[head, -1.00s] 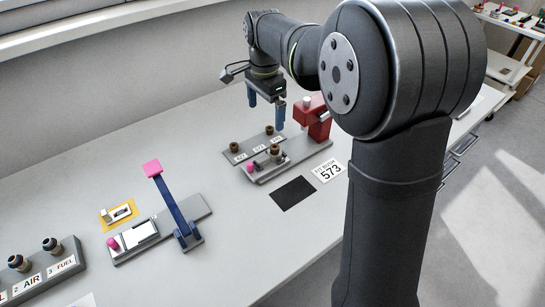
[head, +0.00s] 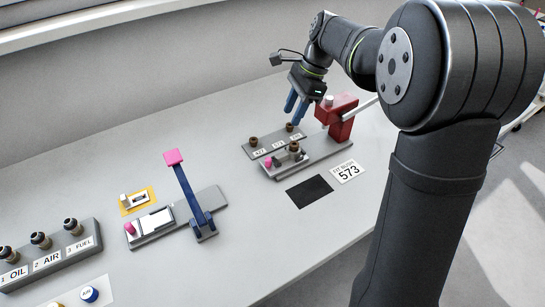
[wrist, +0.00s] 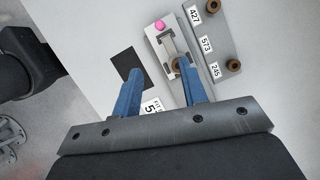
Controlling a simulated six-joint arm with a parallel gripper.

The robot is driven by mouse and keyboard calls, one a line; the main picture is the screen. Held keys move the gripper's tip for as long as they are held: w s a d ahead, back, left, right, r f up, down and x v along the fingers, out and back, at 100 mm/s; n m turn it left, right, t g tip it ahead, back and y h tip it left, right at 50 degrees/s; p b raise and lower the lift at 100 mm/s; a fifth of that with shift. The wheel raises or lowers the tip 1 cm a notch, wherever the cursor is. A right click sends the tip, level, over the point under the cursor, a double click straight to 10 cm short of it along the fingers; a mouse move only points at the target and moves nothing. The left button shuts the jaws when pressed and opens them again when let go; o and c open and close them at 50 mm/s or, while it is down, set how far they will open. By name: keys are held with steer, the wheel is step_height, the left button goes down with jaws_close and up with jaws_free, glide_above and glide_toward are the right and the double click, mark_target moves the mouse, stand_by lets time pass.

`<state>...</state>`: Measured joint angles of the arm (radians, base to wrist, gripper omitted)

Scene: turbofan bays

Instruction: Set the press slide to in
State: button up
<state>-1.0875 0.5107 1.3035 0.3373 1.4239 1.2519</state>
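The press slide is a grey fixture (head: 322,158) at the right of the table, with a pink knob (head: 269,162) at its left end and a red press block (head: 338,118) at its right. A brown bush (head: 294,147) sits on the slide, apart from the red block. The wrist view shows the pink knob (wrist: 159,26) and this bush (wrist: 176,63) too. My gripper (head: 294,117) is open and empty, tilted, above the rear of the fixture. In the wrist view its blue fingers (wrist: 160,92) are spread apart; the right one comes close in picture to the bush without clear contact.
A grey rack (head: 270,143) with labels and brown bushes lies behind the slide. A black mat (head: 310,191) and a 573 card (head: 348,171) lie in front. A blue lever with a pink top (head: 174,157) stands to the left. Table between is clear.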

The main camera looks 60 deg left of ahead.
glide_toward(270, 158)
steer(key=x, duration=0.9)
steer(key=shift+s+f, duration=0.1)
steer(key=shift+f, duration=0.15)
jaws_close()
